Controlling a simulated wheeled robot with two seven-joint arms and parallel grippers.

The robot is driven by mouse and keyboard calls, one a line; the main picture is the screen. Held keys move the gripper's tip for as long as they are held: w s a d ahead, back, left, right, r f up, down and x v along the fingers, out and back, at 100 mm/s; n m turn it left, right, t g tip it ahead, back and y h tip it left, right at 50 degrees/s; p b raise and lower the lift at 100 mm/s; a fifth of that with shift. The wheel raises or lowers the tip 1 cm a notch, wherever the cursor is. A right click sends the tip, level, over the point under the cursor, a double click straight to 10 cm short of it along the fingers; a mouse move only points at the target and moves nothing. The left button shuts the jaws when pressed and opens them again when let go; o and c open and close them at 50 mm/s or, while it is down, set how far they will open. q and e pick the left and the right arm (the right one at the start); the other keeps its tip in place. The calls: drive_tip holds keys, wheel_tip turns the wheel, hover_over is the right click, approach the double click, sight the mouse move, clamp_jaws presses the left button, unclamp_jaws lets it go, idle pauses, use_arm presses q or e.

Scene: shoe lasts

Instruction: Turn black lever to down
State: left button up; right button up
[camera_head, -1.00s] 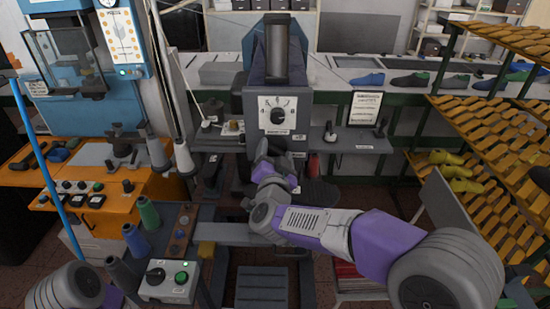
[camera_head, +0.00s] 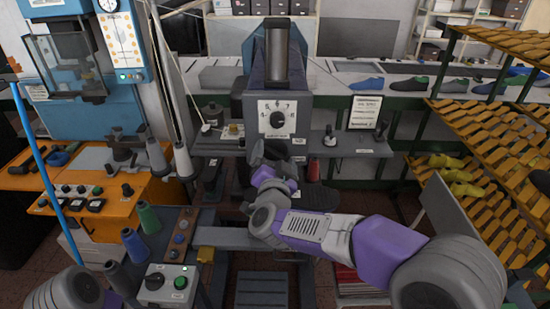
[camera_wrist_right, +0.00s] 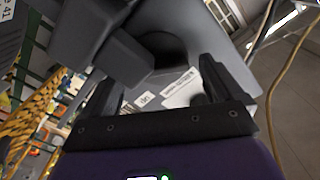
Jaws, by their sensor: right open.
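A machine stands in the middle of the head view, with a white dial plate and a round black knob (camera_head: 277,119) on its front. A small upright black lever (camera_head: 329,134) stands on the grey shelf to its right; I cannot tell whether either is the named lever. My right gripper (camera_head: 267,150) is just below the dial plate, apart from the upright lever. In the right wrist view, my right gripper (camera_wrist_right: 160,85) is open, its two dark fingers spread with nothing held between them. A dark grey block is beyond them. My left gripper is out of view.
A control box (camera_head: 168,283) with a green button and several thread spools (camera_head: 148,217) are at lower left. An orange bench (camera_head: 90,200) stands at left. Racks of yellow shoe lasts (camera_head: 490,130) fill the right. A small sign (camera_head: 365,112) stands on the grey shelf.

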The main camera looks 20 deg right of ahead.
drive_tip(key=v, duration=0.7)
drive_tip(key=shift+s, duration=0.3)
drive_tip(key=shift+a, duration=0.1)
